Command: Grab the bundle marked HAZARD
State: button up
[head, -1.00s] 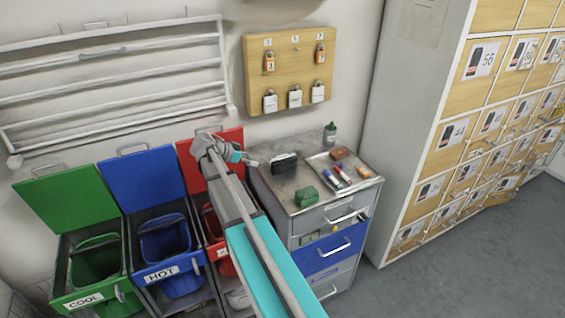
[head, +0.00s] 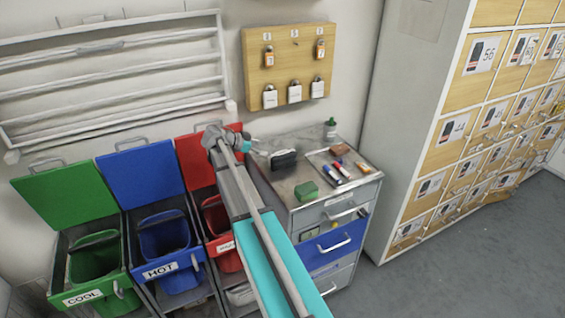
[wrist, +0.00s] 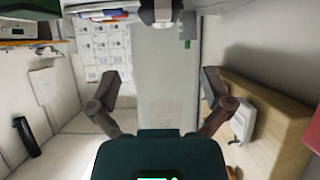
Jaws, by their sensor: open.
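No bundle with a readable HAZARD mark shows. The red bin (head: 213,215) stands third in the row of bins, partly hidden behind my arm. Its front label (head: 226,247) is mostly covered; only its first letters show, too small to read surely. My gripper (head: 261,152) is above the left back part of the metal cabinet, in front of the wall. In the wrist view my gripper (wrist: 163,92) has its two fingers wide apart with nothing between them.
The blue HOT bin (head: 165,240) and green COOL bin (head: 95,262) stand to the left. The cabinet top (head: 285,180) holds a green block (head: 306,191), a black item (head: 283,160) and a tray (head: 362,172). A wooden padlock board (head: 290,65) hangs above. Lockers (head: 455,130) stand right.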

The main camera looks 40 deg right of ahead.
aim_at(281, 153)
jog(key=b+x, duration=0.2)
jog(key=x, duration=0.3)
jog(key=shift+d+f, duration=0.2)
jog(key=shift+d, duration=0.1)
jog(key=shift+d, duration=0.1)
jog(key=shift+f+b+x, duration=0.15)
jog(key=shift+b+x, duration=0.55)
jog(key=shift+x, duration=0.3)
jog(key=shift+f+b+x, duration=0.15)
jog(key=shift+b+x, duration=0.55)
jog(key=shift+x, duration=0.25)
jog(key=shift+d+f, duration=0.15)
jog(key=shift+d, duration=0.25)
jog(key=c, duration=1.1)
